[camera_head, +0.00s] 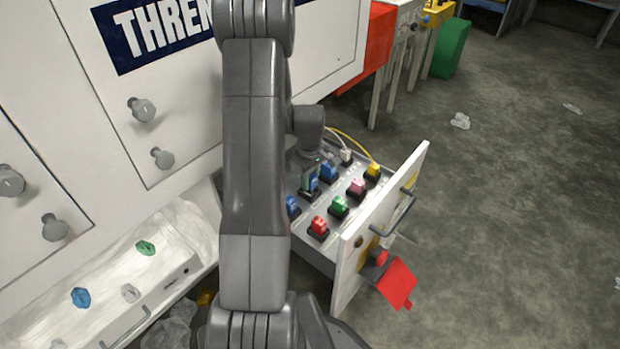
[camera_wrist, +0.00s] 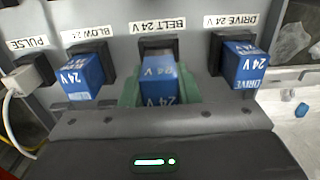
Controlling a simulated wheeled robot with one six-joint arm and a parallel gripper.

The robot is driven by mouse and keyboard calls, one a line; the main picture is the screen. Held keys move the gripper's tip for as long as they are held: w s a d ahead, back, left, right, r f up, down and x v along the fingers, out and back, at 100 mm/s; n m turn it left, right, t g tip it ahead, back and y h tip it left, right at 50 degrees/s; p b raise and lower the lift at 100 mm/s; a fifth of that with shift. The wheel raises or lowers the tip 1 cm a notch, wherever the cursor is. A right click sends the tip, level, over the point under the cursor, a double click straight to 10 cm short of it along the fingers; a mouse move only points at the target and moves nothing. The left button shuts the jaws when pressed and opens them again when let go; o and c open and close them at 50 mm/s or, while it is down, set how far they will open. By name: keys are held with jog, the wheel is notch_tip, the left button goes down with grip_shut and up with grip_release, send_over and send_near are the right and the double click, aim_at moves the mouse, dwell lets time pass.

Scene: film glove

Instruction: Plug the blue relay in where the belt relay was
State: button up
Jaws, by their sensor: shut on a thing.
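My gripper (camera_wrist: 160,98) has its green fingers shut on a blue relay (camera_wrist: 158,82) marked 24 V. The relay is at the black socket (camera_wrist: 158,46) under the BELT 24 V label and covers its lower part. I cannot tell whether it is fully seated. A blue relay (camera_wrist: 82,80) sits in the BLOW 24 V socket to the left, and another (camera_wrist: 242,66) in the DRIVE 24 V socket to the right. In the head view my gripper (camera_head: 310,178) is over the open drawer, partly hidden by my arm.
A white plug (camera_wrist: 30,74) with a cable is at PULSE. The drawer front (camera_head: 378,225) carries a handle and a red tag (camera_head: 397,284). A pale tray (camera_head: 120,262) lies left.

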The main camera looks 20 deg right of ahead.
jog(key=shift+f+b, duration=0.7)
jog(key=shift+f, duration=0.4)
jog(key=o, duration=1.2)
jog(key=shift+c, duration=0.2)
notch_tip(320, 180, up, 14)
jog(key=p, duration=0.4)
jog(key=shift+f, duration=0.1)
jog(key=shift+f, duration=0.1)
notch_tip(320, 180, down, 14)
jog(key=b, duration=0.4)
jog(key=shift+r, duration=0.25)
jog(key=shift+r+p, duration=0.35)
jog(key=shift+r, duration=0.1)
